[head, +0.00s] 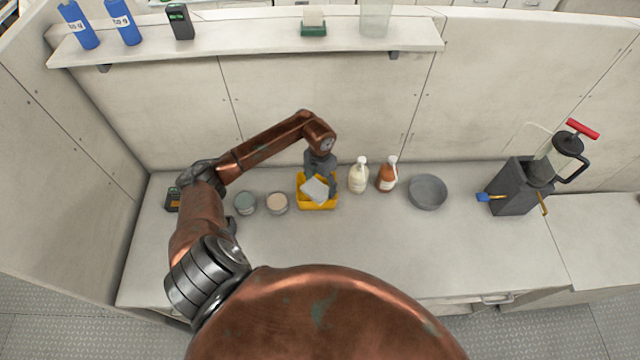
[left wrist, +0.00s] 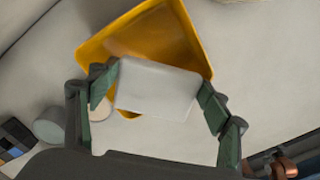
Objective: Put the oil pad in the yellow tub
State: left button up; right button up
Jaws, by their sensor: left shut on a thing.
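The oil pad (head: 315,189) is a pale grey-white flat block, tilted, held in my left gripper (head: 321,184). In the left wrist view the pad (left wrist: 155,88) sits between the two green-lined fingers of my left gripper (left wrist: 156,108), which is shut on it. The yellow tub (head: 318,206) stands on the counter right under the pad. The tub also shows beyond the pad in the left wrist view (left wrist: 135,35), and the pad covers its near edge there. I cannot tell how far the pad is above the tub's floor. My right gripper is not in view.
Two round tins, greenish (head: 245,203) and pinkish (head: 277,203), stand left of the tub. A white bottle (head: 358,178), a brown bottle (head: 387,176) and a grey bowl (head: 428,192) are to its right. The counter's front (head: 400,245) is clear. A shelf (head: 250,38) runs above.

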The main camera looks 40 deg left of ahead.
aim_at(320, 186)
pick_arm(q)
jog(key=shift+f, duration=0.3)
jog(key=o, duration=1.1)
jog(key=shift+r, duration=0.1)
jog(key=shift+r, duration=0.1)
jog(key=shift+r, duration=0.3)
notch_tip(320, 186, up, 12)
jog(key=b, duration=0.2)
